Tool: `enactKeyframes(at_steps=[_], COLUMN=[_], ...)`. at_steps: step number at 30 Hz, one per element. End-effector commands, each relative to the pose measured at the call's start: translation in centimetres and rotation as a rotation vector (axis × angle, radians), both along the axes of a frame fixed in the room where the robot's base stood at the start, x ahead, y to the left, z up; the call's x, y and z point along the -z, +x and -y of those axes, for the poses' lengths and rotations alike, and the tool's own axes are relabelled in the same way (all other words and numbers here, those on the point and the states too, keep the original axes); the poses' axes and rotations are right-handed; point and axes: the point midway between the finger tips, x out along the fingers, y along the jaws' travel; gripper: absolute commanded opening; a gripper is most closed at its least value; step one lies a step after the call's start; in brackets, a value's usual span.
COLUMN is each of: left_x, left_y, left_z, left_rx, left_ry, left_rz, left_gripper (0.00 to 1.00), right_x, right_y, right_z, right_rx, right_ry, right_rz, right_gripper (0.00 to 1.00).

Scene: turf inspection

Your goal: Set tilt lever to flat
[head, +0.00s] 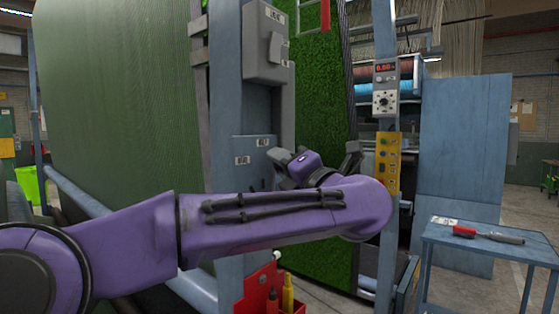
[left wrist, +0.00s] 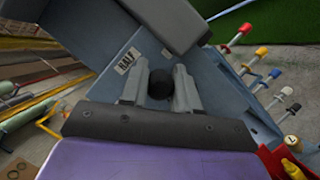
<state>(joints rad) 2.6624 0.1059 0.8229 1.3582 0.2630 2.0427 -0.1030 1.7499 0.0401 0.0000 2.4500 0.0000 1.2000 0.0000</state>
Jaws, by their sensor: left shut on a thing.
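My left gripper (head: 283,160) reaches across from the left to the blue-grey machine post, beside a panel (head: 252,147) with small white labels. In the left wrist view its two grey fingers (left wrist: 160,88) are shut on a round black knob (left wrist: 159,83), which looks like the end of the tilt lever. The lever's shaft is hidden, and in the head view my gripper and wrist cover the knob. A white label (left wrist: 127,61) sits on the blue-grey panel near the fingers; its lettering is too small to read surely. My right gripper is out of view.
A grey switch box (head: 264,45) is mounted above the panel. Several levers with coloured knobs (left wrist: 262,51) stick out nearby in the left wrist view. A yellow button panel (head: 388,163) stands to the right. A blue table (head: 490,238) holds a red-handled tool (head: 465,231).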

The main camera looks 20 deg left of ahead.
Motion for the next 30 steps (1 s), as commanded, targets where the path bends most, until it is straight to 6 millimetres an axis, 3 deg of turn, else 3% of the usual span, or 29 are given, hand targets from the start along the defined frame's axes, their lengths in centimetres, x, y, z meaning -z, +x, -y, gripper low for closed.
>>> enactKeyframes(at_steps=[12, 13, 15, 25, 30], left_x=[0.2, 0.2, 0.2, 0.3, 1.3], left_y=[0.1, 0.1, 0.1, -0.2, -2.3], left_z=[0.0, 0.0, 0.0, 0.4, 2.9], left_rx=[-0.002, -0.002, -0.001, 0.0, 0.001], left_ry=[0.003, 0.003, 0.003, 0.003, 0.006], left_rz=[-0.013, -0.013, -0.012, -0.007, -0.005], left_gripper=[0.0, 0.37, 0.55, 0.55, 0.55], right_x=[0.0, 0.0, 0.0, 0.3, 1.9], right_y=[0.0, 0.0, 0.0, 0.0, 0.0], right_z=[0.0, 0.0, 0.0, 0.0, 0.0], right_rx=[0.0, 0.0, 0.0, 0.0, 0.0], right_ry=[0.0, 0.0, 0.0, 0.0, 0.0], right_rz=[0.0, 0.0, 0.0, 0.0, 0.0], right_gripper=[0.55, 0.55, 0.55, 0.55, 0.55])
